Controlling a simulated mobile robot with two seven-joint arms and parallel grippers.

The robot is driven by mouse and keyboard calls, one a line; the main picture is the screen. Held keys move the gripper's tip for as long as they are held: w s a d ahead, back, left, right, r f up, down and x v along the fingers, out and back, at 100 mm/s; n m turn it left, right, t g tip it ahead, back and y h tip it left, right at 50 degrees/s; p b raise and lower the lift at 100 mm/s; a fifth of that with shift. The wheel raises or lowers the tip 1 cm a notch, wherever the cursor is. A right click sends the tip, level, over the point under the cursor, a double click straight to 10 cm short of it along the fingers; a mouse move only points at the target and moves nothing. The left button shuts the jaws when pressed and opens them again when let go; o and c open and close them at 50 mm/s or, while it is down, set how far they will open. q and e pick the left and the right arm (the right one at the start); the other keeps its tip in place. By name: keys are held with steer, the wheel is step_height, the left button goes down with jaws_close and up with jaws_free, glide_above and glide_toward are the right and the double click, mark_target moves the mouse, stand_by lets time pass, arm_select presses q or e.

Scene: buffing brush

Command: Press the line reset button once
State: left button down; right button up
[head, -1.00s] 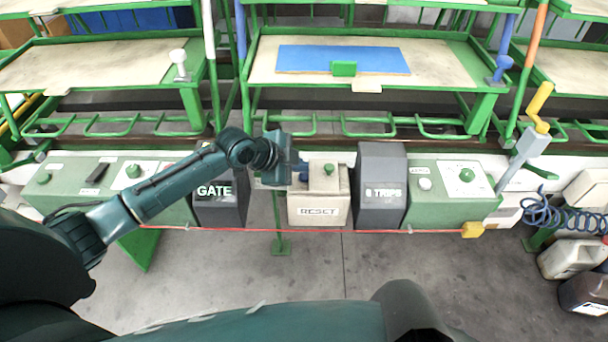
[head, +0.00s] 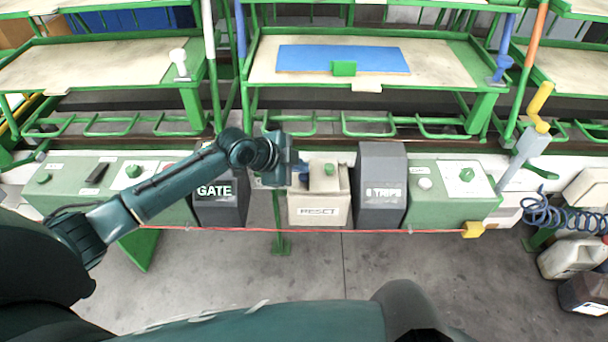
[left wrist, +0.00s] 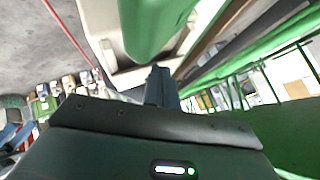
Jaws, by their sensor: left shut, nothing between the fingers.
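The reset box (head: 319,208) is a beige box with a sign reading RESET, on the front rail between two dark grey boxes. A green button (head: 329,169) stands on its top. My left gripper (head: 303,176) is shut and empty, just left of the button near the box's top. In the left wrist view the shut fingers (left wrist: 160,86) point toward the beige box (left wrist: 104,28), and a large green rounded shape (left wrist: 150,25), apparently the button, is close beyond them. I see no contact between fingers and button. My right gripper is not in view.
The GATE box (head: 218,207) is left of the reset box, and the TRIPS box (head: 380,200) is close on its right. A green panel (head: 445,200) with more buttons lies further right. A red cord (head: 350,232) runs along the front.

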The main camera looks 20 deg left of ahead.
arm_select(q)
steer(key=shift+f, duration=0.35)
steer(key=shift+f, duration=0.15)
stand_by(0.3)
